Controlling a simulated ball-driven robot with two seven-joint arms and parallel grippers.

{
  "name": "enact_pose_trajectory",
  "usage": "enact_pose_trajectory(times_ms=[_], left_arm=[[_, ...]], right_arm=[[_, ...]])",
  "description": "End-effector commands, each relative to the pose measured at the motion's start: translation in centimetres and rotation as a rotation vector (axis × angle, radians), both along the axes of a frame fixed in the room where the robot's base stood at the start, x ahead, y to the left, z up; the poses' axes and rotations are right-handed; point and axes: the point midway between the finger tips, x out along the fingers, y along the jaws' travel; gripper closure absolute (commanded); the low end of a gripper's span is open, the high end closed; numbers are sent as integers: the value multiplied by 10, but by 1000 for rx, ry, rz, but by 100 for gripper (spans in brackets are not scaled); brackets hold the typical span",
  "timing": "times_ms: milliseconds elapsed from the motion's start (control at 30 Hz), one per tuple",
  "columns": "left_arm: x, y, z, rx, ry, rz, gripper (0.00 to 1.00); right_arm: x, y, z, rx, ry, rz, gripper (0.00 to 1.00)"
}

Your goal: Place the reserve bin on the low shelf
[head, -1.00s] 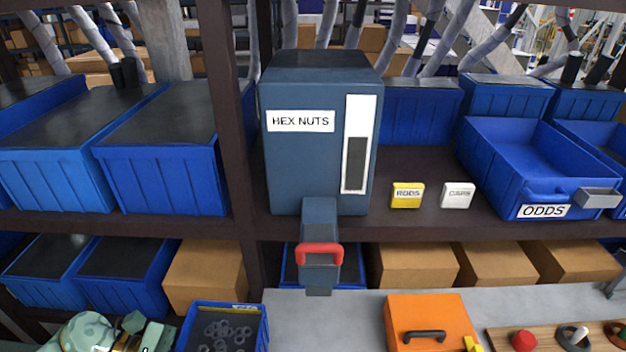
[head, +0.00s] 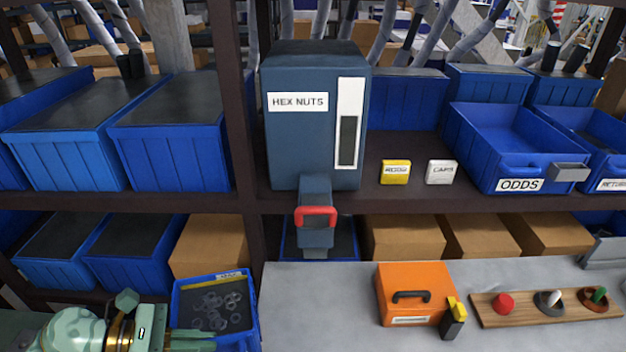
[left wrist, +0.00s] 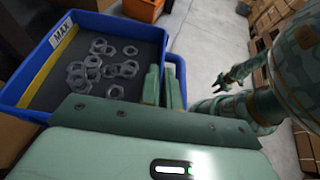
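The blue bin with loose grey hex nuts, which I take as the reserve bin (head: 248,312), is at the lower left of the head view. The low shelf (head: 110,294) runs behind, under the upper shelf, holding bins and cartons. My right gripper (left wrist: 222,82) shows small in the left wrist view, fingers apart and empty.
The HEX NUTS dispenser (head: 285,145) stands on the upper shelf, its red-handled chute above another blue bin (head: 343,240). An orange case (head: 402,285) and a wooden peg board (head: 520,315) lie on the grey bench (head: 310,310). A dark post (head: 232,100) divides the shelves.

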Motion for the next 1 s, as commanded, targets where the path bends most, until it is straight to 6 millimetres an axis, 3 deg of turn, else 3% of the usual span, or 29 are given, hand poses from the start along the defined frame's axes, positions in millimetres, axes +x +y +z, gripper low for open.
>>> enact_pose_trajectory(times_ms=[233,433,500,1000], left_arm=[[26,0,60,-3,-13,203,100],[38,12,110,-2,-10,347,100],[37,15,117,4,-7,365,100],[37,15,115,-7,2,377,100]], right_arm=[[-6,0,0,0,9,0,64],[-6,0,0,0,9,0,64],[-7,0,0,0,9,0,64],[-7,0,0,0,10,0,64]])
